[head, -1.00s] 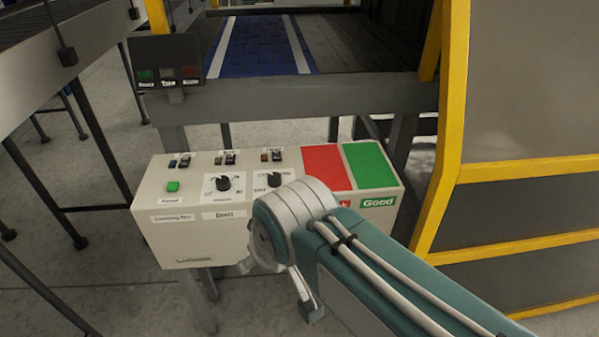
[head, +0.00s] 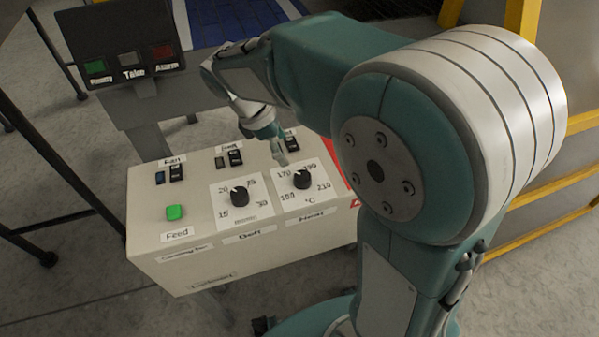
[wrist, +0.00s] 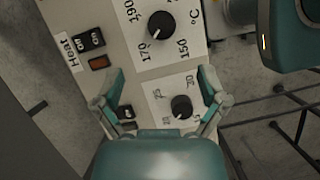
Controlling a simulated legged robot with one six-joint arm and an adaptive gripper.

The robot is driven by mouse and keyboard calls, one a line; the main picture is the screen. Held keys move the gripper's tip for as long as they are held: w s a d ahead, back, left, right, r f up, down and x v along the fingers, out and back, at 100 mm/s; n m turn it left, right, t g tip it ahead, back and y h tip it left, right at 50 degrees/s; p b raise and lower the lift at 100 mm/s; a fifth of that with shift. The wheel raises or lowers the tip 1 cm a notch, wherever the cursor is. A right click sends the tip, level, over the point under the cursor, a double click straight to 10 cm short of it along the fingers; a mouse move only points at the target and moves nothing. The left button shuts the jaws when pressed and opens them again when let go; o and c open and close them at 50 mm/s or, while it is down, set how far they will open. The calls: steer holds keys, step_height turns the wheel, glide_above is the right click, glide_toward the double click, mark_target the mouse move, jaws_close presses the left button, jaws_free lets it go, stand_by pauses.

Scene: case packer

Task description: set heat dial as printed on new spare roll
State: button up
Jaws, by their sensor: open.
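The heat dial (head: 302,180) is a black knob on a white plate marked 150, 170, 190 and 210 °C; its mark seems to point near 170. In the wrist view the heat dial (wrist: 161,25) lies at the top, beyond my fingertips. The belt dial (head: 240,195) is beside it on the left; in the wrist view the belt dial (wrist: 181,107) shows between my fingers. My gripper (head: 281,158) is open and empty above the panel; its spread fingers (wrist: 162,72) also show in the wrist view. No spare roll is in view.
The control box (head: 190,262) carries a green Feed button (head: 174,212) and several rocker switches along its back edge. A small panel with Ready, Take and Alarm lights (head: 130,65) stands behind on the left. Yellow frame bars (head: 548,190) are at the right.

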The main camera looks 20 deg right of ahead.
mark_target(302, 176)
steer(key=x, duration=1)
steer(key=shift+a, duration=0.1)
steer(key=shift+s+d+f, duration=0.1)
steer(key=shift+d+f, duration=0.25)
steer(key=shift+f, duration=0.05)
steer(key=shift+a, duration=0.1)
steer(key=c, duration=1.1)
